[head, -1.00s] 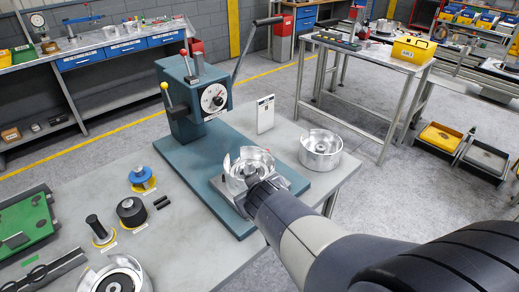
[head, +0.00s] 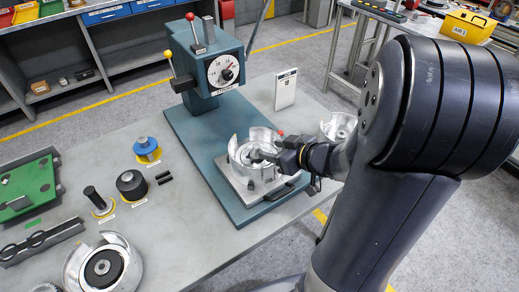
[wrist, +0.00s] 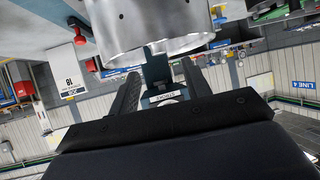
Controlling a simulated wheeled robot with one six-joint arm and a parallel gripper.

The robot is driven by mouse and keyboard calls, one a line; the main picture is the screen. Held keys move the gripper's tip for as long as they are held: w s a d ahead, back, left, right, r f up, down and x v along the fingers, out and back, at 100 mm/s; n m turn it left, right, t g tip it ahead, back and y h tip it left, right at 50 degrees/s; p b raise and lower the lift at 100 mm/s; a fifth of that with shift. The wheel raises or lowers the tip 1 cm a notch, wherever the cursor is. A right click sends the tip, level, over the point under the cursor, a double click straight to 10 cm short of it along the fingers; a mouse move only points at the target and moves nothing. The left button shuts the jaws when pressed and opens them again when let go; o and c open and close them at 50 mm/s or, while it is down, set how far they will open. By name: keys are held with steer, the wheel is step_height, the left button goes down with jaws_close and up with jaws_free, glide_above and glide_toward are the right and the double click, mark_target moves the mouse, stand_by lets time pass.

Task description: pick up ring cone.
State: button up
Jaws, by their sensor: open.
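No label naming the ring cone is legible, so I cannot tell which part it is. Candidates on the bench are a blue-topped part on a yellow ring (head: 147,150), a black round part with a yellow base (head: 131,185), and a black upright pin on a yellow disc (head: 98,201). My gripper (head: 262,156) is at the silver cut-away drum (head: 243,150) on the press base, its tip overlapping the drum's right side. In the wrist view, my open gripper (wrist: 160,75) has the drum wall (wrist: 160,20) just beyond its fingers. No part is clearly held; contact cannot be told.
The teal press (head: 213,70) with levers and a dial stands behind the drum. A white sign (head: 286,89) stands to its right. Another silver drum (head: 338,127) is partly hidden by my arm. A third drum (head: 104,266) and a green tray (head: 28,188) lie left.

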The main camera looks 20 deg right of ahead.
mark_target(257, 146)
steer(key=b+x, duration=0.1)
steer(key=x, duration=0.7)
steer(key=shift+w, duration=0.15)
steer(key=shift+c, duration=0.4)
jaws_close()
